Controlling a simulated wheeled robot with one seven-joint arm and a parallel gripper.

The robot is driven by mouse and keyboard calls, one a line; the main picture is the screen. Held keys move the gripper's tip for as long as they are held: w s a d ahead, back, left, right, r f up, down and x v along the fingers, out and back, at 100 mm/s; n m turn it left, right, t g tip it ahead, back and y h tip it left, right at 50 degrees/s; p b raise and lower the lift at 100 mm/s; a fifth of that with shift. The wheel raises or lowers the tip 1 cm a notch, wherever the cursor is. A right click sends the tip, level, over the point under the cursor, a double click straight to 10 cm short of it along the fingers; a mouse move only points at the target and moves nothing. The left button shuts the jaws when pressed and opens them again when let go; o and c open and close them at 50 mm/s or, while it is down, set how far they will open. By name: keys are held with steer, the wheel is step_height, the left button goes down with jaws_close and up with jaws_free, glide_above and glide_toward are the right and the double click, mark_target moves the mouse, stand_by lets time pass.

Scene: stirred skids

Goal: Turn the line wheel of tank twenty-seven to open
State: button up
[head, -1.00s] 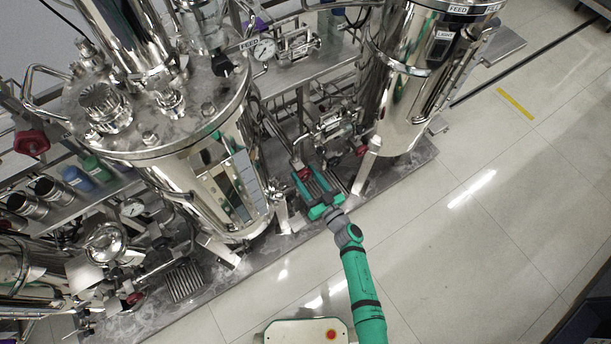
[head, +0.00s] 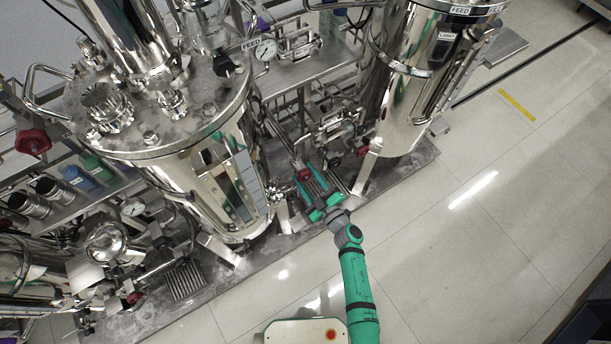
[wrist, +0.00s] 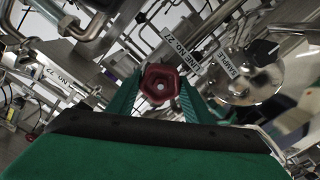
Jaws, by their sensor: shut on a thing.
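A white tag reading NO. 27 (wrist: 181,45) is just beyond the wheel. In the head view, my gripper (head: 312,196) reaches low between two steel tanks, and a red wheel (head: 304,174) shows at its tips. The fingers partly hide the wheel there, and its turn angle is hard to tell.
A large steel tank (head: 200,150) stands left of my gripper and another (head: 405,85) right of it. A tag reading NO. 72 (wrist: 62,77) and a SAMPLE tag (wrist: 228,64) flank the wheel. Pipes crowd behind. The floor (head: 470,240) in front is clear.

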steer(key=n, duration=0.6)
steer(key=shift+a, duration=0.2)
steer(key=shift+n, duration=0.3)
steer(key=o, duration=1)
steer(key=shift+v, duration=5.45)
